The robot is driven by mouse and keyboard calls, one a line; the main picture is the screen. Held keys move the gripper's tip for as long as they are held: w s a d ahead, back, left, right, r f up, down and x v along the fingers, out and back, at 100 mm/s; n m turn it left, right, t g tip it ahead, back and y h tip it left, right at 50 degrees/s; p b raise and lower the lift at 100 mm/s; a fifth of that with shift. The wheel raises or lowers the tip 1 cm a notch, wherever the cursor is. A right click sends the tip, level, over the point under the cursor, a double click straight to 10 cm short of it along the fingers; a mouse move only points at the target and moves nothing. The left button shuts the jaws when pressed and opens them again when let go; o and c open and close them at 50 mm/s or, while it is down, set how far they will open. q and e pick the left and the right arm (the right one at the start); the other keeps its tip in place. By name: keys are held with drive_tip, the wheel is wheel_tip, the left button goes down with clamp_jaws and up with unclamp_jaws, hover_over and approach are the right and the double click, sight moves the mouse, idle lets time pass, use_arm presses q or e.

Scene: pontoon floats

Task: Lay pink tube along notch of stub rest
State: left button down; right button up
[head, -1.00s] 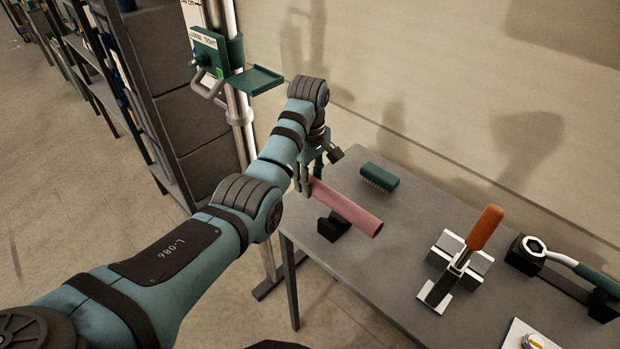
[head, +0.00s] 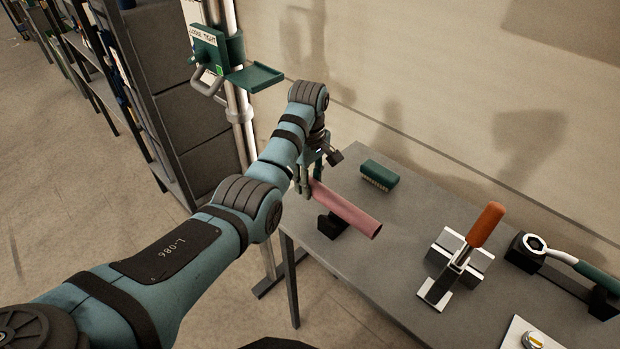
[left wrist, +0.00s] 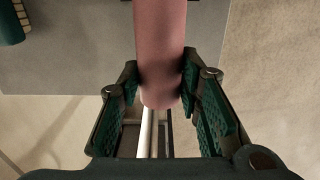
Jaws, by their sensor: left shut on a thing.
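The pink tube (head: 348,212) is a smooth cylinder near the table's left end. My left gripper (head: 307,188) is shut on its left end. The left wrist view shows the pink tube (left wrist: 160,55) between the two green-padded fingers (left wrist: 160,92), its near end showing between them. The black stub rest (head: 331,224) stands on the table under the tube's middle. The tube lies across above it, and its right end sticks out past the rest. The notch is hidden by the tube, so I cannot tell whether the tube touches it. My right gripper is out of view.
A green brush (head: 380,175) lies behind the tube. A clamp with an orange handle (head: 466,255) and a green-handled wrench tool (head: 565,260) stand to the right on the grey table (head: 400,215). A post with a green shelf (head: 256,77) rises behind my left arm.

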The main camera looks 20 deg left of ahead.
use_arm(q)
drive_tip(key=shift+f+b, duration=0.35)
drive_tip(key=shift+f, duration=1.25)
drive_tip(key=c, duration=1.1)
unclamp_jaws()
drive_tip(key=shift+r, duration=0.1)
wheel_tip(320, 180, up, 7)
drive_tip(key=shift+r, duration=0.2)
